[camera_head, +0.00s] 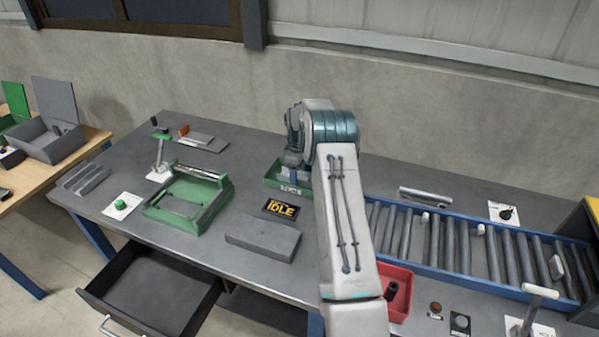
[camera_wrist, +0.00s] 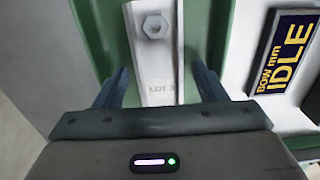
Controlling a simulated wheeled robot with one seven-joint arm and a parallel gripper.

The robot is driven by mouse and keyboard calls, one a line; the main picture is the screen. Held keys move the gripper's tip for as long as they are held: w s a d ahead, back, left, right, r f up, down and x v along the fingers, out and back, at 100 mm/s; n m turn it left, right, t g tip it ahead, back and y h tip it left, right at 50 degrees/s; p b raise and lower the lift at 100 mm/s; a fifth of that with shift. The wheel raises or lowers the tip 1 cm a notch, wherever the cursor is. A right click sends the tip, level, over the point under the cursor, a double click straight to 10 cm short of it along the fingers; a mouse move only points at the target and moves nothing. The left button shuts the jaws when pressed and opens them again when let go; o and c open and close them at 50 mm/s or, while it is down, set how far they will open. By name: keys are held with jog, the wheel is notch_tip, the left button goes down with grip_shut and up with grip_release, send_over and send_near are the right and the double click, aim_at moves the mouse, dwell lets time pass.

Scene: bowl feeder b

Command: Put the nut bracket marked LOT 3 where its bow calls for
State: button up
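The nut bracket marked LOT 3 (camera_wrist: 155,65) is a pale flat strip with a hex nut near its far end. In the wrist view it lies in a green tray (camera_wrist: 102,35). My gripper (camera_wrist: 160,78) is open, with one dark finger on each side of the bracket and a visible gap to both. In the camera_head view my gripper (camera_head: 294,172) is low over the green tray (camera_head: 272,183), partly hidden by my arm. The bracket cannot be made out there. A display (camera_head: 281,209) beside the tray reads IDLE; in the wrist view (camera_wrist: 286,50) it also reads "BOW mm".
A green fixture (camera_head: 160,212) with a clamp stands left on the bench, near a green button (camera_head: 120,204). A grey block (camera_head: 263,238) lies in front of the display. A roller conveyor (camera_head: 450,245) and red bin (camera_head: 402,305) are right. A drawer (camera_head: 150,290) stands open below.

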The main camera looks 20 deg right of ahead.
notch_tip(320, 180, up, 12)
jog(key=b, duration=0.2)
jog(key=s+a+r+m, duration=0.2)
jog(key=s+a+r, duration=0.4)
jog(key=a+r, duration=0.15)
jog(key=s+a+r+m+t, duration=0.1)
jog(key=s+a+r, duration=0.2)
jog(key=s, duration=0.2)
jog(key=s+a+r+m+t, duration=0.1)
jog(key=s+a+r, duration=0.25)
jog(key=s, duration=0.25)
jog(key=s+a+f+m, duration=0.2)
jog(key=s, duration=0.9)
jog(key=s+a+f+m+t, duration=0.1)
jog(key=s+a+f+m, duration=0.1)
jog(key=s, duration=1)
jog(key=shift+s+a+m, duration=0.2)
jog(key=shift+a+m, duration=0.15)
jog(key=shift+m, duration=0.15)
